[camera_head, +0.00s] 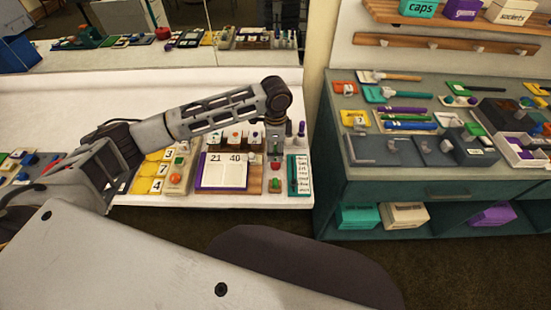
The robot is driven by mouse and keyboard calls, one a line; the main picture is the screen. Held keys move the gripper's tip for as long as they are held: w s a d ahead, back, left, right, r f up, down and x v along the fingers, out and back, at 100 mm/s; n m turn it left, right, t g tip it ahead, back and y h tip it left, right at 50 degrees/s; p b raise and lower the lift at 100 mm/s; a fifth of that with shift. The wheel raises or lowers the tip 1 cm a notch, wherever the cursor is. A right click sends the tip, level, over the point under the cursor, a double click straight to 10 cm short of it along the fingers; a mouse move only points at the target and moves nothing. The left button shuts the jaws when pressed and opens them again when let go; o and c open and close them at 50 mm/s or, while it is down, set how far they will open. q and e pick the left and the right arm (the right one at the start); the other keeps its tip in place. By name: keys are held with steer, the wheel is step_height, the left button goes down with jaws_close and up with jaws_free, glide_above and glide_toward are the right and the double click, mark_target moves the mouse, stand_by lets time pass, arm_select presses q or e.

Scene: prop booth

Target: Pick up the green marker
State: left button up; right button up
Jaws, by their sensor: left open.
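A thin green marker (405,117) appears to lie flat on the teal workbench at the right, between a purple marker (404,109) and a blue marker (410,125). My left arm reaches in from the left over the white table. My left gripper (275,150) hangs below its end, small and dark, pointing down at the table's right part. It is open and well to the left of the green marker. Its fingertips are hard to make out among the small items behind. My right gripper is not in view.
The white table (230,201) holds a calendar board (222,171), yellow number cards (158,169) and a teal-edged notepad (299,175). The teal workbench (345,160) stands across a gap, with a grey box (470,146), trays and tools. A shelf with labelled boxes hangs above it.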

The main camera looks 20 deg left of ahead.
arm_select(q)
steer(key=shift+f, duration=0.2)
stand_by(0.3)
jaws_close()
